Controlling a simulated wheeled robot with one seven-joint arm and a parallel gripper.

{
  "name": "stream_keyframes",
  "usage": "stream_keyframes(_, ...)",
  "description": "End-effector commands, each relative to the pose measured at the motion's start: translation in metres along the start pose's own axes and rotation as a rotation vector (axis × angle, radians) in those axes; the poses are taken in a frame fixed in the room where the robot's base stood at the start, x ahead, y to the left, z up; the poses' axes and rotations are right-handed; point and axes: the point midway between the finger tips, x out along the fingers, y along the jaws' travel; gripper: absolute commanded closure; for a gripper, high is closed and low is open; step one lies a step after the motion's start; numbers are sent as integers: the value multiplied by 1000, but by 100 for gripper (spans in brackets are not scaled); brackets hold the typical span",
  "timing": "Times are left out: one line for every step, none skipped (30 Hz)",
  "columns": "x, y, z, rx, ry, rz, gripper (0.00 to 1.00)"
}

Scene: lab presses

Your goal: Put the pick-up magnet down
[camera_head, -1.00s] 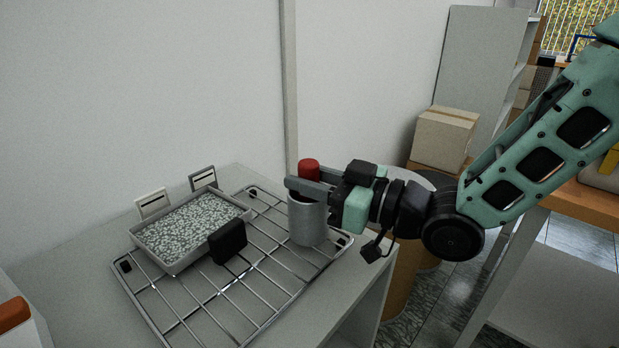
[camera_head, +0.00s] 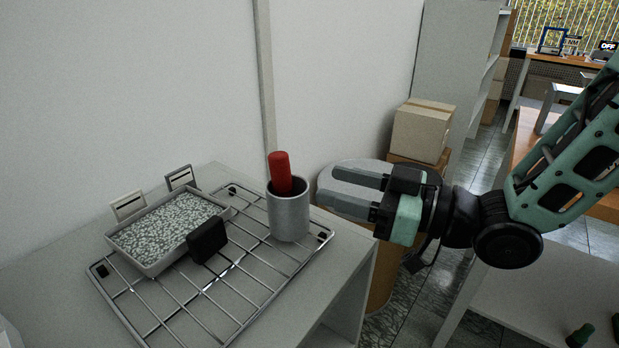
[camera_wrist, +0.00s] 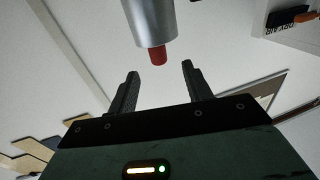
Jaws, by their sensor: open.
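The pick-up magnet shows as a red handle (camera_head: 280,172) standing up out of a grey metal cup (camera_head: 289,212), leaning slightly to the left. Its lower part is hidden inside the cup. The cup stands on the wire rack at its far right part. My gripper (camera_head: 345,192) is open and empty to the right of the cup, apart from it, with its fingers pointing left. In the wrist view, the red handle (camera_wrist: 158,55) and the cup (camera_wrist: 150,18) are ahead of the open fingers (camera_wrist: 160,72), with nothing between them.
A wire rack (camera_head: 235,283) lies on the grey table (camera_head: 52,248). A tray of grey granules (camera_head: 150,262) with a black block (camera_head: 207,240) at its side sits on the rack's left. Two small labelled cards (camera_head: 180,178) stand behind the tray. Boxes (camera_head: 423,130) stand behind my gripper.

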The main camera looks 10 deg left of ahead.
Motion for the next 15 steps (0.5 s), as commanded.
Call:
stream_keyframes(-9,0,0,0,0,2,50)
stream_keyframes(-13,0,0,0,0,2,50)
stream_keyframes(-18,1,0,0,-1,3,50)
stream_keyframes(-21,0,0,0,-1,2,50)
stream_keyframes(-24,0,0,0,-1,2,50)
stream_keyframes(-26,0,0,0,0,2,50)
stream_keyframes(-28,0,0,0,1,1,50)
stream_keyframes(-29,0,0,0,1,0,50)
stream_keyframes(-31,0,0,0,1,0,50)
stream_keyframes(-31,0,0,0,1,0,50)
stream_keyframes(-32,0,0,0,1,0,50)
stream_keyframes(-32,0,0,0,0,0,50)
stream_keyframes(-31,0,0,-1,-2,0,50)
stream_keyframes(-31,0,1,-2,-9,2,50)
stream_keyframes(-30,0,3,-6,-28,9,50)
